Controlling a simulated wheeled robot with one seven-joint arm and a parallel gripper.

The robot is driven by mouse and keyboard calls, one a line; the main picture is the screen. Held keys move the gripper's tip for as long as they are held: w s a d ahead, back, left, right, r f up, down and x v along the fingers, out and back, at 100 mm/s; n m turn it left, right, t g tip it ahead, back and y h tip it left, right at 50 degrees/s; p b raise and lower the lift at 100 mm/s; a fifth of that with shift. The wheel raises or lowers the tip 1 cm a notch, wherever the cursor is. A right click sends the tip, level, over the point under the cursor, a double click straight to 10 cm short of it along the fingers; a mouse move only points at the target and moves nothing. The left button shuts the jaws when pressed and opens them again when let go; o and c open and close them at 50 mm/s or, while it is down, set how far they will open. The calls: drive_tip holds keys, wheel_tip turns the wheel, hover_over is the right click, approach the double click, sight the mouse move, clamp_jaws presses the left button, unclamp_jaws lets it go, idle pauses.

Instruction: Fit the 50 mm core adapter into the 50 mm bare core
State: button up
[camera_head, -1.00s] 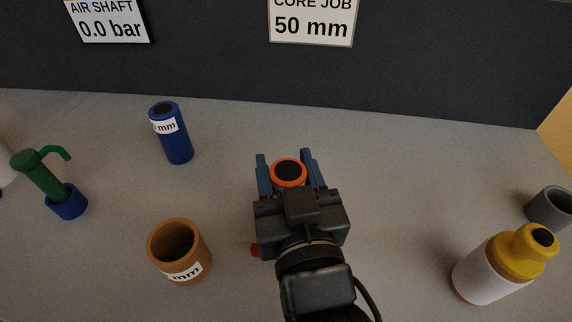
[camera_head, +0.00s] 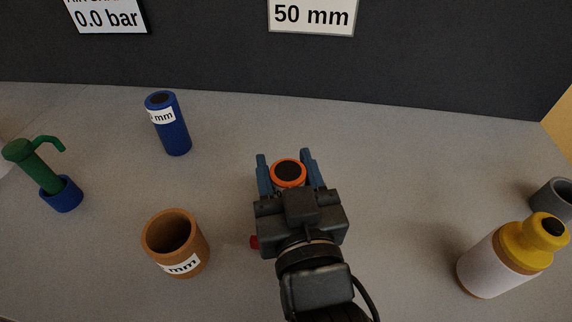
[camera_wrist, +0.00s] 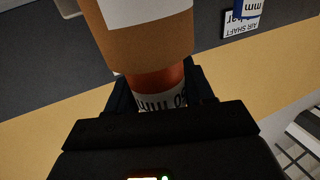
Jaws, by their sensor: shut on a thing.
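My gripper (camera_head: 283,174) is shut on an orange adapter (camera_head: 290,167) with a dark round top. The adapter looks upright between the blue fingers in the head view. In the wrist view the adapter (camera_wrist: 155,82) shows a partly covered, upside-down "mm" label. There it meets a wider brown core (camera_wrist: 150,45) with a white label, on the adapter's lower side. I cannot tell whether the adapter is inside this core or only lined up with it. In the head view my gripper hides that core, and its size marking is not readable.
An open brown core (camera_head: 172,242), label partly cut off, stands left of my gripper. A blue cylinder (camera_head: 168,126) and a green-handled tool in a blue ring (camera_head: 61,194) stand farther left. A yellow-topped white-and-brown cylinder (camera_head: 492,266) and grey ring (camera_head: 553,199) are right. A red thing (camera_head: 254,242) shows beside my gripper.

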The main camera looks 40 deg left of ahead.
drive_tip(key=shift+f+b, duration=0.4)
drive_tip(key=shift+f, duration=0.2)
drive_tip(key=o, duration=1.2)
drive_tip(key=v, duration=0.7)
drive_tip(key=shift+s+d+b, duration=0.25)
drive_tip(key=shift+d+b, duration=0.05)
drive_tip(key=shift+b, duration=0.1)
